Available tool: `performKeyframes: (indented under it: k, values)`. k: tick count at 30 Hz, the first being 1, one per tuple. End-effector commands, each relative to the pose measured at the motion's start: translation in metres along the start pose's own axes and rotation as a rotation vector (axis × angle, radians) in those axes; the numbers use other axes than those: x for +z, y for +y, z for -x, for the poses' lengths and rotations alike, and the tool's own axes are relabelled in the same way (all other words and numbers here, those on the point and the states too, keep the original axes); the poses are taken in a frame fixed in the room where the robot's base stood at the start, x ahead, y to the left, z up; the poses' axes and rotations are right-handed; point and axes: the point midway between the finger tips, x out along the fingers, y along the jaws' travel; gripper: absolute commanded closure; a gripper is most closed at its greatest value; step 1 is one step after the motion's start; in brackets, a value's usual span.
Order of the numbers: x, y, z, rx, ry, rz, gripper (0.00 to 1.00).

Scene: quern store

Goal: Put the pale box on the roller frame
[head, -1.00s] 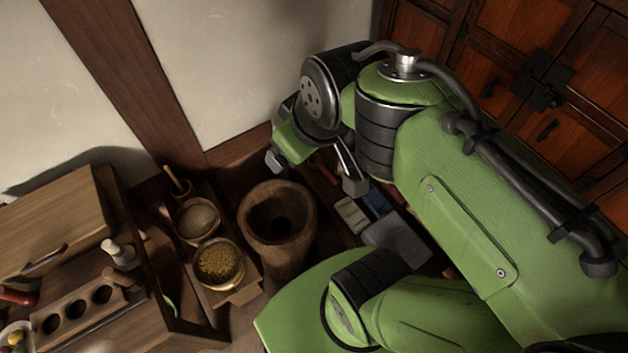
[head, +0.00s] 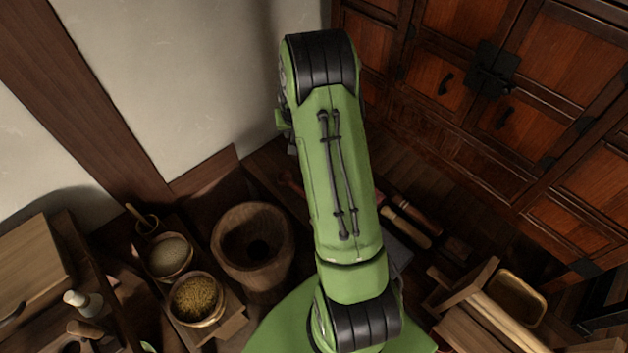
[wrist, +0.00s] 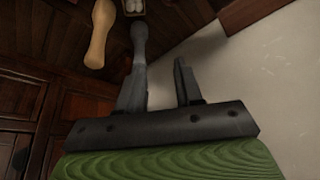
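I cannot pick out the pale box in either current view; my arm covers much of the floor in the head view. A wooden frame with a pale round bar (head: 508,322) stands at the lower right of the head view and looks like the roller frame, though I cannot be sure. My gripper is hidden behind my arm in the head view. In the wrist view my gripper (wrist: 162,62) has its two fingers apart, with nothing visible held between them.
A wooden mortar (head: 252,245) stands left of my arm, beside bowls of pale meal (head: 170,257) and yellow grain (head: 198,298). Wooden-handled tools (head: 408,225) lie on the floor to the right. A wooden cabinet (head: 500,110) stands behind. A tan bottle-shaped thing (wrist: 99,38) shows in the wrist view.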

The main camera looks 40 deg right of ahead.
Motion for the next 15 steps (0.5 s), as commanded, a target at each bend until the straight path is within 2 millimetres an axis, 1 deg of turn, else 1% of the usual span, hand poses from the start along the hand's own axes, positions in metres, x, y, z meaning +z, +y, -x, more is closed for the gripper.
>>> performKeyframes:
  k: [1, 2, 3, 6, 9, 13, 15]
  values:
    - [0.01, 0.02, -0.044, 0.02, -0.02, -0.038, 0.65]
    - [0.014, 0.031, -0.067, 0.03, -0.023, -0.058, 0.65]
    - [0.022, 0.044, -0.095, 0.042, -0.024, -0.085, 0.65]
    - [0.045, 0.073, -0.151, 0.066, -0.029, -0.138, 0.65]
    - [0.062, 0.089, -0.182, 0.08, -0.029, -0.168, 0.65]
    - [0.069, 0.094, -0.201, 0.084, -0.028, -0.177, 0.65]
    - [0.07, 0.095, -0.217, 0.084, -0.028, -0.177, 0.65]
